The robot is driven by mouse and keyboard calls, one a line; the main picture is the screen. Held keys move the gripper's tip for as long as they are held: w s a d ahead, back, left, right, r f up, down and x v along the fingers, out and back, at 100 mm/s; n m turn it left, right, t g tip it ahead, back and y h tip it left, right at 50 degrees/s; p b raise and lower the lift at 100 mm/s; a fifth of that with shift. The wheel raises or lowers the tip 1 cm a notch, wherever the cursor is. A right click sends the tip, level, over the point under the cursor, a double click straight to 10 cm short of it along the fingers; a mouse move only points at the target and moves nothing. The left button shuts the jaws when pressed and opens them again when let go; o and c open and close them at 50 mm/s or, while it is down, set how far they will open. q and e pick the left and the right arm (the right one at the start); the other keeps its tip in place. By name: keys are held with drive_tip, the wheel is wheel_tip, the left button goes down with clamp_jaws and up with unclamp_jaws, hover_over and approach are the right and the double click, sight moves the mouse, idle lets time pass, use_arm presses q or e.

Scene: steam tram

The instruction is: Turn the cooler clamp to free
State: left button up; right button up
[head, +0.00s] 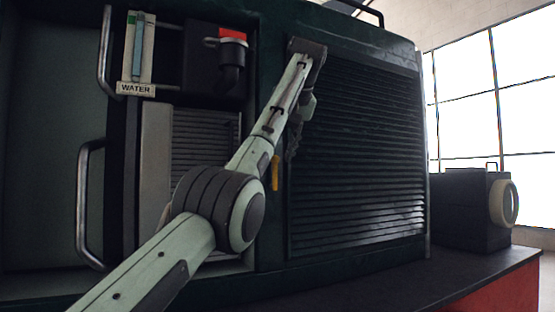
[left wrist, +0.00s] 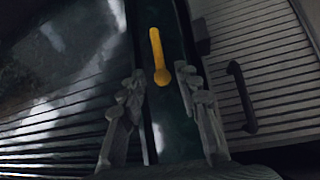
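The cooler clamp shows as a yellow lever (left wrist: 157,50) on a dark green post in the left wrist view. Its rounded end lies between my fingertips in the picture; I cannot tell how far ahead of them it is. In the head view the yellow lever (head: 275,173) points down, just left of the louvred panel, its upper part hidden by my left arm. My left gripper (left wrist: 160,82) is open and empty, its fingers on either side of the lever's end. In the head view the left gripper (head: 292,148) is small and dark against the louvres. My right gripper is not in view.
The large louvred panel (head: 360,160) is right of the lever, a smaller louvred panel (head: 205,140) left of it. A black handle (left wrist: 242,97) is on the slats. A WATER gauge (head: 137,55) and curved grab rails (head: 84,205) are at left. A lamp (head: 475,210) stands on the right ledge.

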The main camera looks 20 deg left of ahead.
use_arm(q)
drive_tip(key=v, duration=0.9)
drive_tip(key=shift+s, duration=0.1)
